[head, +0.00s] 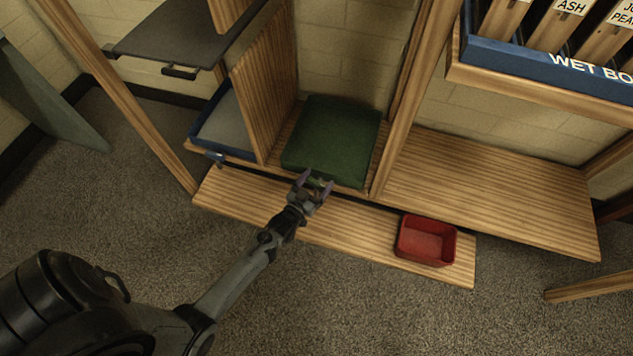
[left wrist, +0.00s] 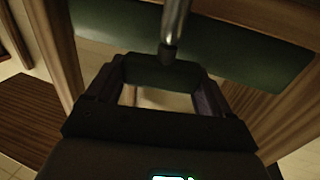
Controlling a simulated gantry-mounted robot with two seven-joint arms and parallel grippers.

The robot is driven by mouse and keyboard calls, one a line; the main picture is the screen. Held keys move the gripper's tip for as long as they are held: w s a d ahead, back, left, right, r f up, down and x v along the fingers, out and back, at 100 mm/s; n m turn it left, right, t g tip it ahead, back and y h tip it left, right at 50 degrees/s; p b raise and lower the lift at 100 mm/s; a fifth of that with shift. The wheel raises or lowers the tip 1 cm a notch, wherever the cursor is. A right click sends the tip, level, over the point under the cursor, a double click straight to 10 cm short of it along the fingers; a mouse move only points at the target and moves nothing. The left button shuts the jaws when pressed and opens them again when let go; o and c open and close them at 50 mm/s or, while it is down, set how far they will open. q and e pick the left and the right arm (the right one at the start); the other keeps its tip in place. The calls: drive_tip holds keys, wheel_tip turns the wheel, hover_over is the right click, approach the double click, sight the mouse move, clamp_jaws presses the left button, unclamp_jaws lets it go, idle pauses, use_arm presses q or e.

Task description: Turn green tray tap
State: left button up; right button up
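The green tray (head: 335,135) sits in the middle bay of the wooden stand, and its green wall fills the upper part of the left wrist view (left wrist: 250,65). My left gripper (head: 314,184) is at the tray's front edge, with its fingers apart. A small pale piece, seemingly the tap, shows between or just behind the fingers. In the left wrist view a metal rod with a dark tip (left wrist: 172,35) comes down toward the gap of the open gripper (left wrist: 158,88). I cannot tell whether the fingers touch it. My right gripper is not in view.
A blue-rimmed tray (head: 225,125) with a tap stands left of a wooden divider. A red bin (head: 427,241) sits on the low front plank (head: 350,225). A grey board (head: 180,35) is above left; a blue labelled rack (head: 560,70) is upper right. The right shelf (head: 490,185) is bare.

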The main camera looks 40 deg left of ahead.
use_arm(q)
drive_tip(key=shift+c, duration=1.2)
drive_tip(key=shift+r+n+y+p, duration=0.1)
drive_tip(key=shift+n+y+p, duration=0.5)
drive_tip(key=shift+n+y, duration=0.3)
drive_tip(key=shift+d+n+g+y, duration=0.1)
drive_tip(key=shift+n+g+y, duration=0.45)
drive_tip(key=shift+y, duration=0.95)
drive_tip(key=o, duration=0.7)
